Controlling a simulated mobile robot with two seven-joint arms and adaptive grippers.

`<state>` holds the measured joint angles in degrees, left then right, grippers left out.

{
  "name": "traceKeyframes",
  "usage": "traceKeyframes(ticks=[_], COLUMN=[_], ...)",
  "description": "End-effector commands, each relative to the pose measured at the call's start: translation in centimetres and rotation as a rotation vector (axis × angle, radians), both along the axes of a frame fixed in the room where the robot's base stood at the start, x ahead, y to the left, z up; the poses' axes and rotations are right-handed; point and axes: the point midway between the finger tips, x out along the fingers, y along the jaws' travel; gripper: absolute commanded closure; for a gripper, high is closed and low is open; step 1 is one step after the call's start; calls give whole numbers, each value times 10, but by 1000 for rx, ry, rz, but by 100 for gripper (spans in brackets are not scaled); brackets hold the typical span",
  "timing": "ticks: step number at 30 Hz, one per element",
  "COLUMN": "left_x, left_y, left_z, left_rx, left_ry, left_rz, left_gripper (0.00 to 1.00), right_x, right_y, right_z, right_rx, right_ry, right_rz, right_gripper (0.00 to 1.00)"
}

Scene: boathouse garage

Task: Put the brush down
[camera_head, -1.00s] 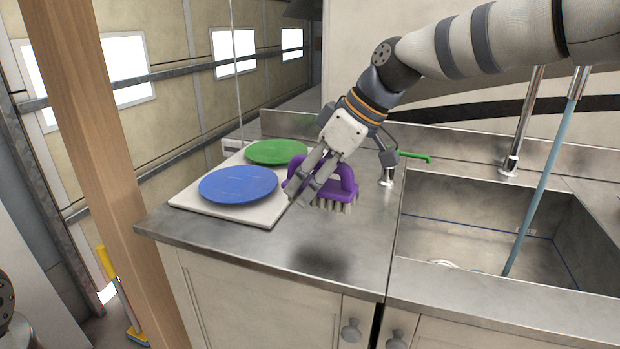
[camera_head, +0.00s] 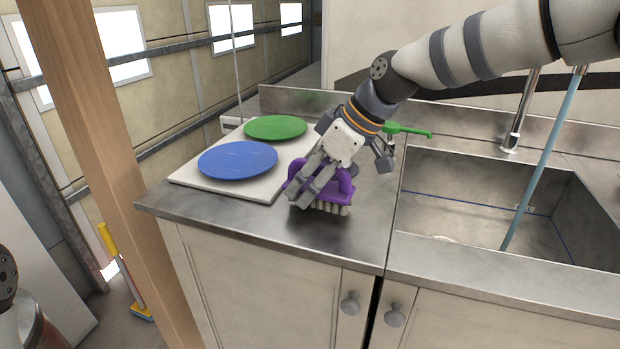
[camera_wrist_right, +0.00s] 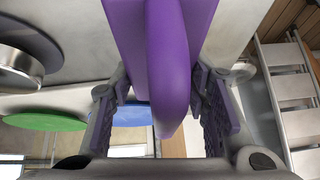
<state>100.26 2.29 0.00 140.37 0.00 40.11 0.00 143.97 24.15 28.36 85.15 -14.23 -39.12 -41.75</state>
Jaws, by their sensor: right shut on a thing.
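The purple brush (camera_head: 341,188) has an arched handle and pale bristles pointing down. In the head view it is just above or on the steel countertop (camera_head: 250,222), left of the sink; I cannot tell whether the bristles touch. My right gripper (camera_head: 303,192) is shut on the brush, with its fingers angled down to the left. In the right wrist view the purple handle (camera_wrist_right: 165,60) runs between the two fingers and fills the middle. My left gripper is not in view.
A blue plate (camera_head: 238,160) and a green plate (camera_head: 276,128) lie on a white board (camera_head: 262,190) left of the brush. The sink (camera_head: 455,200) is to the right, with a green-handled fitting (camera_head: 405,130) behind. The front of the counter is clear.

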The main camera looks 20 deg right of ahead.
Motion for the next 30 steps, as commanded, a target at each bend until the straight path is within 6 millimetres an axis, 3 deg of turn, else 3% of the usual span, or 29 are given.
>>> traceKeyframes(ticks=[5,27,28,30], left_x=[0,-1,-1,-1], left_y=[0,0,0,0], left_z=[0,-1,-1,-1], left_rx=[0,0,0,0], left_ry=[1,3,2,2], left_rz=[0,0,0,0], left_gripper=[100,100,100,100], right_x=[0,0,0,0], right_y=[0,0,0,0], right_z=[-9,-15,-15,-15], right_rx=[-1,-1,-1,-1], right_ry=[2,-1,-1,-1], right_rz=[1,-1,-1,-1], right_gripper=[93,93,51,35])
